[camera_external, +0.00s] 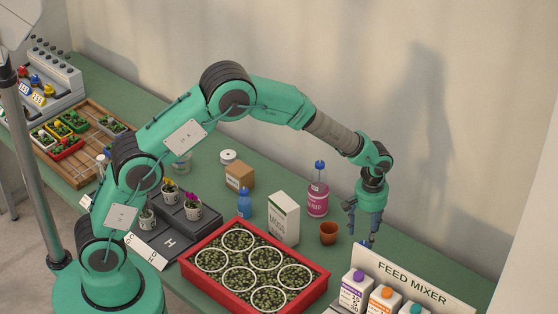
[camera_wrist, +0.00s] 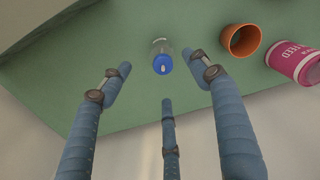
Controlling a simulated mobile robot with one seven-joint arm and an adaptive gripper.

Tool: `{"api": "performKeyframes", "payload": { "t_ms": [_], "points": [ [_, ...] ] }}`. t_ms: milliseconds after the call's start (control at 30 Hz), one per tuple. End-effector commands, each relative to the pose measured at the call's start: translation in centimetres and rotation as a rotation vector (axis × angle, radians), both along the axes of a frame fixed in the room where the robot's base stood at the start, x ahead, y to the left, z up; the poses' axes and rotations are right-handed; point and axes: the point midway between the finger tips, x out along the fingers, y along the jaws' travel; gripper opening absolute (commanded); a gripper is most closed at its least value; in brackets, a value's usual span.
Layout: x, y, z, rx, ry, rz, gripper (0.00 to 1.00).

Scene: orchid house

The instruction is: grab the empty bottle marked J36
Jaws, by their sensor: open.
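In the wrist view a small clear bottle with a blue cap (camera_wrist: 162,62) stands on the green bench, seen from above. No J36 marking can be read on it, and I cannot tell its contents. My gripper (camera_wrist: 160,78) is open and empty, its three blue fingers spread, with the bottle beyond the fingertips. In the external view my gripper (camera_external: 361,232) points down above the right part of the bench, right of the terracotta pot (camera_external: 328,233). I cannot make out the clear bottle there.
The pot (camera_wrist: 242,40) and pink feed bottle (camera_wrist: 297,62) stand close to the clear bottle; the feed bottle (camera_external: 317,199) is left of my gripper. The feed mixer (camera_external: 410,279) stands in front. A red tray (camera_external: 205,285), white carton (camera_external: 284,219) and blue bottle (camera_external: 244,204) are farther left.

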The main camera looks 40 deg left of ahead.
Motion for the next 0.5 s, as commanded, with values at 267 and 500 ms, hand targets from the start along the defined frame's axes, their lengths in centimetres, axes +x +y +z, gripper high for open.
{"api": "performKeyframes", "payload": {
  "t_ms": [267,500],
  "points": [
    [-0.1,0.1,-1.1,0.002,0.002,0.0,0.62],
    [-0.1,0.1,-4.5,0.001,0.003,0.0,0.62]
  ]
}}
